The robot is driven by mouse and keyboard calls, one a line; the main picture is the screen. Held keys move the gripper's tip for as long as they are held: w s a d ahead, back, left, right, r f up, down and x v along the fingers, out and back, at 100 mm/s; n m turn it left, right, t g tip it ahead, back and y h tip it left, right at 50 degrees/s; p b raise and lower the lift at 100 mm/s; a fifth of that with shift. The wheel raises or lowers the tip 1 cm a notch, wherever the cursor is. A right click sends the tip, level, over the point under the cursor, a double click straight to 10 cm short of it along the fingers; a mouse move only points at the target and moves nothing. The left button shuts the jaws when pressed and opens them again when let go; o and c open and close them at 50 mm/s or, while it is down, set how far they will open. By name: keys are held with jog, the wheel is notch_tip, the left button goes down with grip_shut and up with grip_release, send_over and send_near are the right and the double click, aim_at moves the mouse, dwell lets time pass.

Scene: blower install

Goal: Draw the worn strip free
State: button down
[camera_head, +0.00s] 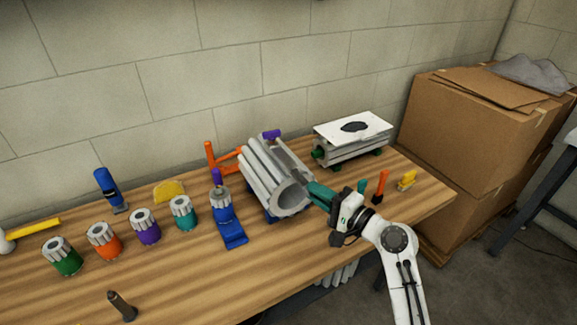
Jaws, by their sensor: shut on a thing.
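A grey ribbed blower housing (262,172) lies on its side on a blue cradle at the middle of the bench, its round open end facing me. My gripper (314,191) is at the right edge of that open end, with its teal fingers pointing left toward the housing. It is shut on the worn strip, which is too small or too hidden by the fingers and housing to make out. I cannot tell how far the strip sits inside the housing.
Several coloured ribbed rotors (146,228) stand in a row at the left. A blue stand (229,227) is left of the housing. A second housing with a white plate (354,128) is behind right. Orange (380,187) and yellow (407,181) pieces stand close right of my gripper.

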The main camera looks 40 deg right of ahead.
jog(key=shift+s+a, duration=0.2)
jog(key=shift+s, duration=0.45)
jog(key=shift+s+a, duration=0.15)
jog(key=shift+s, duration=0.55)
jog(key=shift+s+a, duration=0.2)
jog(key=shift+s, duration=0.4)
jog(key=shift+s+a, duration=0.2)
jog(key=shift+s, duration=0.4)
jog(key=s, duration=0.2)
jog(key=s+a, duration=0.1)
jog(key=s, duration=0.1)
jog(key=shift+b, duration=0.3)
jog(key=shift+d, duration=0.1)
